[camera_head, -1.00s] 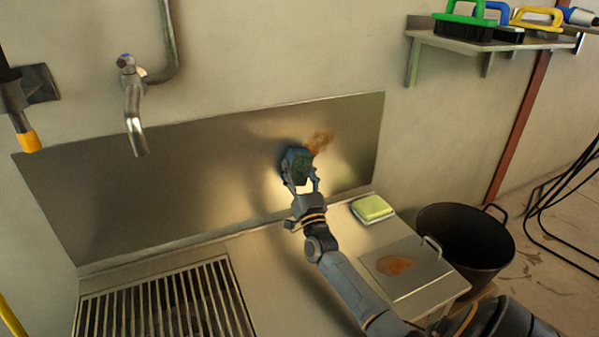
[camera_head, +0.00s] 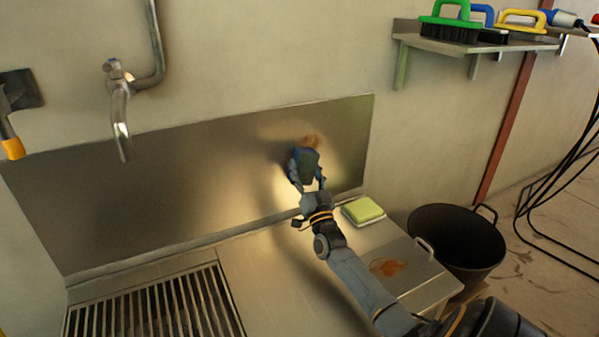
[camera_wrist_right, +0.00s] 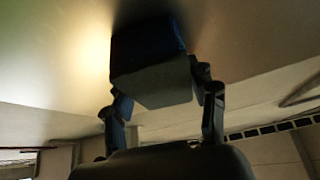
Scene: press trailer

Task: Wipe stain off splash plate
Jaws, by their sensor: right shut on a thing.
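The metal splash plate (camera_head: 190,180) runs along the wall behind the counter. A brown-orange stain (camera_head: 312,140) shows on its right part, smaller than before and partly behind the held sponge. My right gripper (camera_head: 308,184) is shut on a dark blue and grey-green sponge (camera_head: 306,164), held up against or very close to the plate, just below the visible stain. In the right wrist view the sponge (camera_wrist_right: 152,75) sits between both fingers of the right gripper (camera_wrist_right: 162,105), its far side at the plate (camera_wrist_right: 225,35). Contact itself is hidden. My left gripper is not in view.
A green-yellow sponge (camera_head: 362,210) lies on the counter at right. A lid with a handle (camera_head: 425,268) bears another brown stain (camera_head: 388,267). A black bucket (camera_head: 458,243) stands right of it. A tap (camera_head: 120,120) hangs at left, above a grate (camera_head: 155,305). Brushes (camera_head: 450,25) sit on a shelf.

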